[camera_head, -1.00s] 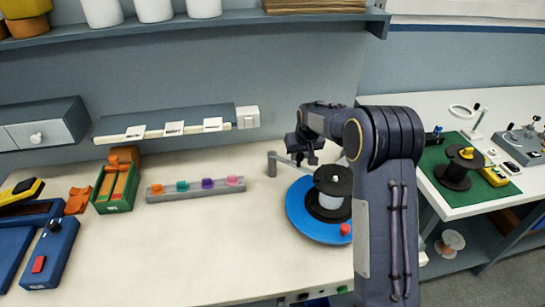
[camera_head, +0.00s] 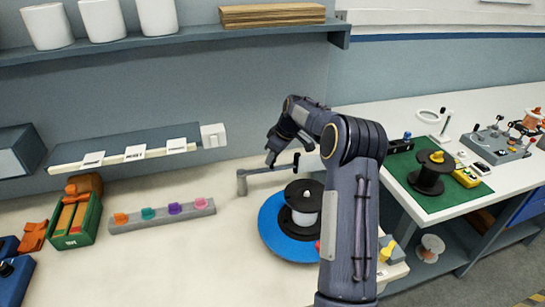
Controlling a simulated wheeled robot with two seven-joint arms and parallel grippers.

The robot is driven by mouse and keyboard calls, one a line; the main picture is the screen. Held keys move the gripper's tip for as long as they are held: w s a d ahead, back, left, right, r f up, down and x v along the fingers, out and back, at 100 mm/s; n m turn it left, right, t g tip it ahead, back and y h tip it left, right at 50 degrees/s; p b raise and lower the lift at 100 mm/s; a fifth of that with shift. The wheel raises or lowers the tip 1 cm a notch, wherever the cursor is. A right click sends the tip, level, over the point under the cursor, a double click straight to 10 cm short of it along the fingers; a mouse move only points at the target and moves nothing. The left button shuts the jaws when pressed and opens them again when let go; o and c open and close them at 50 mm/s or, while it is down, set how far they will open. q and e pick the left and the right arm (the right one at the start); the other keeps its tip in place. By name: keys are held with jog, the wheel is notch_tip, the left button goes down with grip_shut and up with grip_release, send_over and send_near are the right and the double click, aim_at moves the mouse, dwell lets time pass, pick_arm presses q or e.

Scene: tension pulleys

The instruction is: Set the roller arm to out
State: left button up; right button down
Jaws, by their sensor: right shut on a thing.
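The roller arm (camera_head: 262,171) is a thin grey bar on a short grey post (camera_head: 241,184) at the back of the bench. It points to the right and ends in a dark upright roller or knob (camera_head: 296,162). My right gripper (camera_head: 270,161) reaches down over the bar and is shut on the roller arm; the exact contact is small and hard to see. A dark-flanged spool with a white core (camera_head: 304,203) sits on a blue disc (camera_head: 272,235) in front of the arm. My right forearm hides part of the disc. My left gripper is not in view.
A grey rail with coloured pegs (camera_head: 160,216) and a green bin (camera_head: 75,222) stand to the left. A label shelf (camera_head: 125,152) hangs behind. The bench front is clear.

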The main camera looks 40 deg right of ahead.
jog(key=shift+w+d+n, duration=0.15)
jog(key=shift+w+n, duration=0.1)
jog(key=shift+n, duration=0.05)
dwell(0.4)
jog(key=c, duration=1.1)
grip_release()
jog(key=b+v, duration=0.1)
jog(key=v, duration=0.6)
jog(key=shift+r, duration=0.35)
jog(key=shift+d, duration=0.1)
